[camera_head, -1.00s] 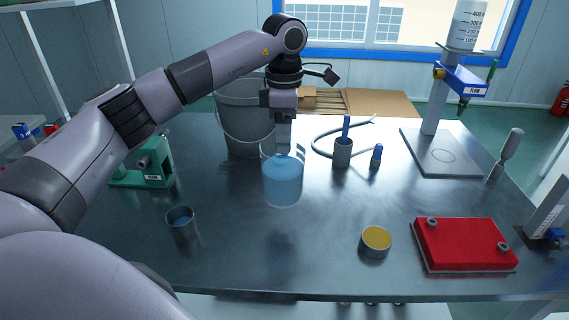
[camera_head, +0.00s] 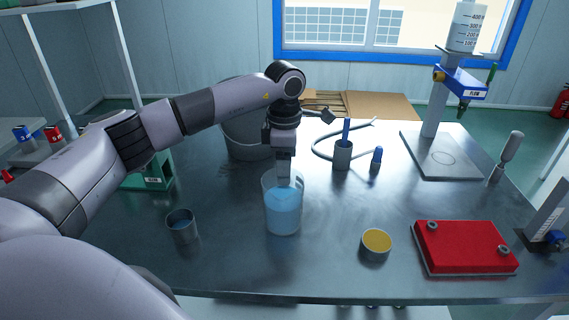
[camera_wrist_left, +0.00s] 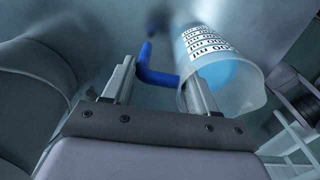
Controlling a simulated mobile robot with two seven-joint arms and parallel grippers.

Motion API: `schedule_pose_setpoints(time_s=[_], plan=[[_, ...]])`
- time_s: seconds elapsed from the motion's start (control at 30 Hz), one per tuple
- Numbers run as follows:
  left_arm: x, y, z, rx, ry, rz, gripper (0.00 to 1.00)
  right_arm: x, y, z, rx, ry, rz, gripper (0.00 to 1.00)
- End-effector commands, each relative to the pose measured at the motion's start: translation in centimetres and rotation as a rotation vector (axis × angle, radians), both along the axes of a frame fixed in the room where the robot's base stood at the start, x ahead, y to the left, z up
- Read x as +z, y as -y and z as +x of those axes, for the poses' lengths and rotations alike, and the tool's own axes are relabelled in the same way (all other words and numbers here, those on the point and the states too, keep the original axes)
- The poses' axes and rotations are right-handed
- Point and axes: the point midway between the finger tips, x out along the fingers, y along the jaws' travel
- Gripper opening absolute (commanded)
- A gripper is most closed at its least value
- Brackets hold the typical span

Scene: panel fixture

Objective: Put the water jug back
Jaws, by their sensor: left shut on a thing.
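The water jug (camera_head: 283,212) is a clear beaker with blue water in it, in the middle of the table in the head view. It stands upright; I cannot tell if its base touches the tabletop. In the left wrist view the jug (camera_wrist_left: 228,72), with printed scale marks, lies at the right fingertip of the gripper (camera_wrist_left: 160,80). A blue bent bar, seemingly its handle (camera_wrist_left: 155,75), runs between the fingers. My right gripper is not in view.
The dark table (camera_head: 320,265) is clear in front of the jug. A metal cup (camera_head: 181,227) stands left, a yellow-filled dish (camera_head: 376,244) and red block (camera_head: 464,246) right. Behind are a grey bucket (camera_head: 240,135), a pen cup (camera_head: 342,155) and a flow stand (camera_head: 436,115).

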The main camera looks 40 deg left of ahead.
Motion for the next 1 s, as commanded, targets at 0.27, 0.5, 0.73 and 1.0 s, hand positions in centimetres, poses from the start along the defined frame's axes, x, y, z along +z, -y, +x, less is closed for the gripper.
schedule_pose_setpoints(time_s=[0.27,0.5,0.73,1.0], plan=[[-0.1,0.0,0.0,0.000,-0.001,0.001,0.83,-0.1,0.0,0.0,-0.001,-0.001,0.001,0.85],[0.5,0.0,0.0,0.000,0.001,0.001,0.83,0.0,0.0,0.0,0.000,-0.001,0.000,0.85],[4.6,0.1,0.0,0.000,0.005,-0.001,0.83,-0.2,0.0,0.0,-0.001,-0.002,0.000,0.85],[10.0,0.2,-0.1,-0.001,0.002,0.000,0.83,-0.3,0.0,0.0,-0.001,-0.003,0.001,0.85]])
